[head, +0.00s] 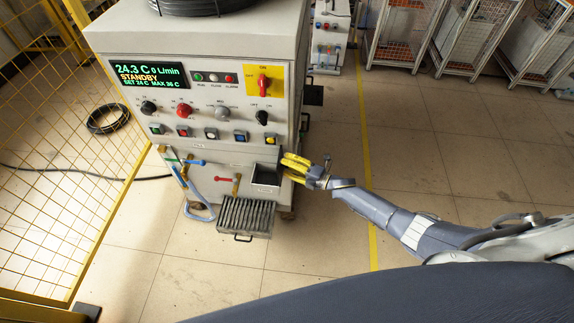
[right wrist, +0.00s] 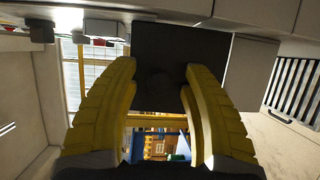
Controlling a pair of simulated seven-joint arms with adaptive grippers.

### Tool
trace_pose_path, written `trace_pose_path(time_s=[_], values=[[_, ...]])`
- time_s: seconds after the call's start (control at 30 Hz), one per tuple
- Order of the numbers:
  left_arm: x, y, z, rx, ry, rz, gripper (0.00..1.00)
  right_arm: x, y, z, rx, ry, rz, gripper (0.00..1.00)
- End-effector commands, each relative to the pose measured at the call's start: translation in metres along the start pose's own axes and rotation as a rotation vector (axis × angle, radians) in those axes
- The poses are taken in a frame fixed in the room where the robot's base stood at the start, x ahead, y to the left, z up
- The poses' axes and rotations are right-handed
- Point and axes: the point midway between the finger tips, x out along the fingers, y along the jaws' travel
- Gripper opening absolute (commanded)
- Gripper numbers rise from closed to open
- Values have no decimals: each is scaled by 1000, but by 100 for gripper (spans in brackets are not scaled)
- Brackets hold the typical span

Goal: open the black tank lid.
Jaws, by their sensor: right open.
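A small box-like tank (head: 266,188) with a light front and a dark top juts from the lower right of the heater cabinet's front. In the right wrist view a black square plate (right wrist: 160,60), which looks like the tank lid, lies beyond my fingertips. My right gripper (head: 288,166) is at the right side of the tank in the head view. Its yellow fingers (right wrist: 159,68) are spread apart, with the black plate showing between and behind their tips. I cannot tell whether they touch it. My left gripper is not in view.
The heater cabinet (head: 200,60) has a lit display, knobs and buttons. A grilled tray (head: 246,216) sticks out below the tank. Blue hose (head: 197,203) and small valves are to its left. A yellow mesh fence (head: 70,150) stands at left.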

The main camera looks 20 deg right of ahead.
Motion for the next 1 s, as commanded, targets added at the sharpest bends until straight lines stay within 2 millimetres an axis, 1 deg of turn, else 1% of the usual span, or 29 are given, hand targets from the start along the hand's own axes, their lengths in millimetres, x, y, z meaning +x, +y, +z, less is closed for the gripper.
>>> trace_pose_path(time_s=[0.33,0.37,0.77,0.8,1.0], values=[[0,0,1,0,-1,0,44,2,0,0,0,0,0,47],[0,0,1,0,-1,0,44,2,0,0,0,0,0,49],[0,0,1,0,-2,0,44,2,0,0,0,0,0,2],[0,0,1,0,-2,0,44,2,0,0,0,0,0,0],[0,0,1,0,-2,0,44,2,0,0,0,0,0,0]])
